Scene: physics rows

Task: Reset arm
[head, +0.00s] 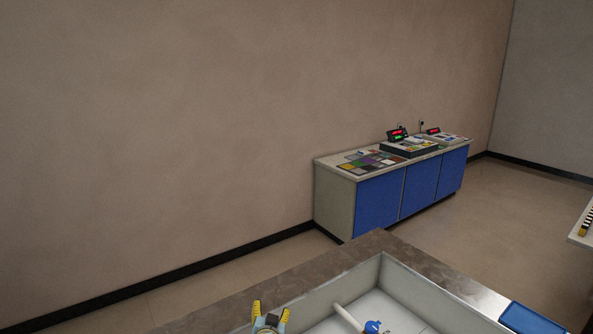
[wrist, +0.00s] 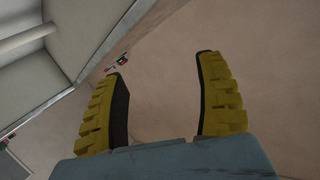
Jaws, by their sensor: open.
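My gripper (head: 270,312) shows at the bottom of the head view, with yellow ridged fingers spread apart. In the wrist view my gripper (wrist: 163,82) is open, with nothing between its two yellow and black fingers. In the head view it is at the left end of a pale open-topped tray (head: 335,287). Whether it touches the tray cannot be told.
The tray holds a white rod (head: 347,317) and a blue item (head: 372,327). A brown stone-like worktop (head: 235,302) surrounds it, with a blue panel (head: 531,317) at right. A blue-fronted cabinet (head: 378,207) with displays stands by the wall. Open floor lies between.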

